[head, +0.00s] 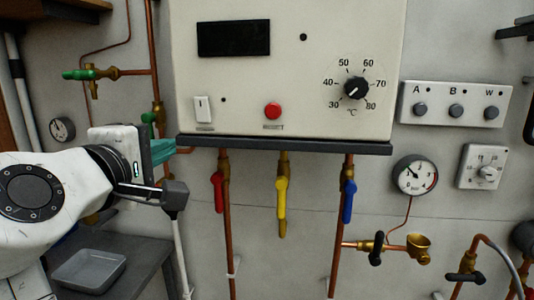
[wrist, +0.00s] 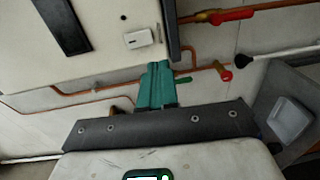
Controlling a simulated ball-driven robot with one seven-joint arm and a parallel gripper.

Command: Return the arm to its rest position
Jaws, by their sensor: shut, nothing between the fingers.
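My gripper (head: 166,149) is at the left of the head view, in front of the wall and just left of the white boiler's lower left corner. Its teal fingers point right and are partly hidden behind my wrist. In the wrist view my gripper (wrist: 158,66) has its two teal fingers closed together with nothing between them. The fingertips appear near a copper pipe beneath the boiler (wrist: 100,30); I cannot tell whether they touch it. My white arm enters from the left edge of the head view.
The boiler (head: 220,100) has red (head: 219,192), yellow (head: 282,196) and blue (head: 349,201) valve handles below it. A green-handled tap (head: 78,75) is above my gripper. A grey tray (head: 88,269) sits on a dark bench below my arm. Gauges and a switch panel (head: 455,104) are at right.

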